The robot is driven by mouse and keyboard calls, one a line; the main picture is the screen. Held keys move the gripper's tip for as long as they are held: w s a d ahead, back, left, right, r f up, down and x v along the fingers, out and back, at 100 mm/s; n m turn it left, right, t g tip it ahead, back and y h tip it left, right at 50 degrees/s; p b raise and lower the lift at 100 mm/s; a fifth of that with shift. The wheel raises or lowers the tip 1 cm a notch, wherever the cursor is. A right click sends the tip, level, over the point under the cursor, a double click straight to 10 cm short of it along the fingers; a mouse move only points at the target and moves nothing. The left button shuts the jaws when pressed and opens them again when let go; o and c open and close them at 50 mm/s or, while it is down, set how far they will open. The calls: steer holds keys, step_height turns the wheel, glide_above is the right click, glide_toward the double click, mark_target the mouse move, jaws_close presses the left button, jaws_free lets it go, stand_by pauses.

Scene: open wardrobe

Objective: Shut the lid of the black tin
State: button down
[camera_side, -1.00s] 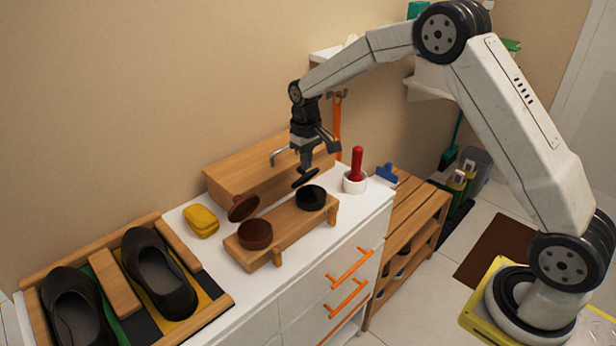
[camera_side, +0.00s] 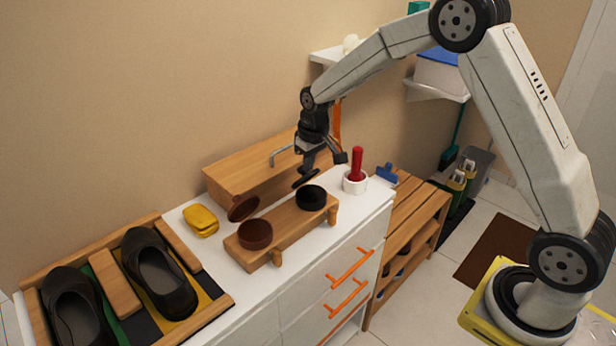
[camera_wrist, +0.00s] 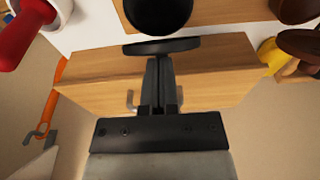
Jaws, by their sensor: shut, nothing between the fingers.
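The black tin (camera_side: 311,198) stands on the right end of a low wooden stand. Its round black lid (camera_side: 302,181) is open, tilted up at the tin's back side. In the wrist view the tin (camera_wrist: 157,14) is at the top edge, with the lid (camera_wrist: 162,46) seen nearly edge-on below it. My gripper (camera_side: 307,170) is shut and empty, its tips right behind the lid. In the wrist view my fingertips (camera_wrist: 160,60) appear just against or very close to the lid's back; I cannot tell if they touch.
A brown tin (camera_side: 255,234) with its lid (camera_side: 243,208) open shares the wooden stand (camera_side: 288,231). A wooden riser (camera_side: 235,180) stands behind. A white pot (camera_side: 354,183) with a red handle is to the right, a yellow sponge (camera_side: 201,221) to the left.

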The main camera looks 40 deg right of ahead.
mark_target(322, 201)
steer(key=shift+s+f, duration=0.15)
steer(key=shift+s, duration=0.25)
steer(key=shift+s+f, duration=0.45)
steer(key=shift+s, duration=0.2)
steer(key=shift+s+f, duration=0.4)
steer(key=shift+s, duration=0.2)
steer(key=shift+s+f, duration=0.65)
steer(key=shift+f, duration=0.15)
steer(key=shift+s+f, duration=0.45)
steer(key=shift+f, duration=0.4)
steer(key=shift+r, duration=0.1)
